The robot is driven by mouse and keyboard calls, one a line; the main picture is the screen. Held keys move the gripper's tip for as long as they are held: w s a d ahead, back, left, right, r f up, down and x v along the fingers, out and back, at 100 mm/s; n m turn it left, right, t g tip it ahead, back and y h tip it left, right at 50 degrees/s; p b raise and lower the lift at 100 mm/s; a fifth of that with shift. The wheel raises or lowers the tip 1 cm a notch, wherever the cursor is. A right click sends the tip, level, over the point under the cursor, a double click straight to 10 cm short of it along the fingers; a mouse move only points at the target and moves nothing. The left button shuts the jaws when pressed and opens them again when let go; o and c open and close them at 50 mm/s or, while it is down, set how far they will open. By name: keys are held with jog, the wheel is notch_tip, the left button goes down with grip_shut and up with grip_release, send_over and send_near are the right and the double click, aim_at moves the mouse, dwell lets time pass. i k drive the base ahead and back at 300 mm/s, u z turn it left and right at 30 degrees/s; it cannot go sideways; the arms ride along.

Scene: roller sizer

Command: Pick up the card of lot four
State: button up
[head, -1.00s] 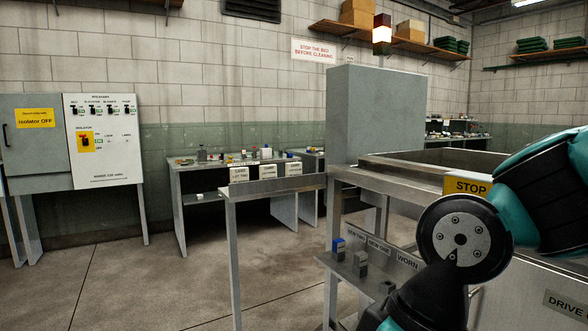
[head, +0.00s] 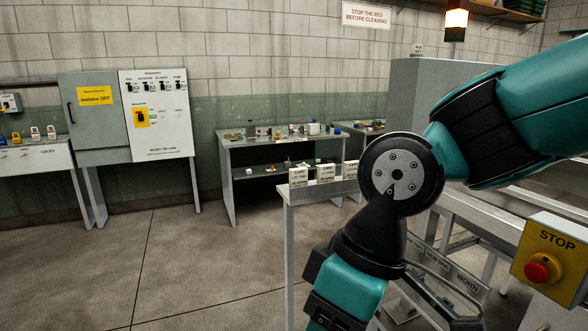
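Three white cards with dark print stand upright in a row on the narrow metal shelf (head: 300,192): a left card (head: 298,176), a middle card (head: 326,173) and a right card (head: 350,170). The left card seems to read "lot two"; the print on the other two is too small to tell, so I cannot say which is lot four. My arm comes in from the right and bends down in front of the shelf's right part. Its wrist is close to the right card in the picture. My gripper's fingertips do not show.
A worktable (head: 262,142) with small objects stands behind the shelf. A grey isolator cabinet (head: 95,125) stands left, with a lock table (head: 35,155) beyond it. A yellow STOP box (head: 552,258) with a red button is close at right. The floor (head: 190,260) at left is clear.

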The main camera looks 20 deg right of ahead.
aim_at(350, 168)
jog(key=u, duration=0.45)
jog(key=i, duration=2)
jog(key=z, duration=1.3)
jog(key=i, duration=0.75)
jog(key=z, duration=0.7)
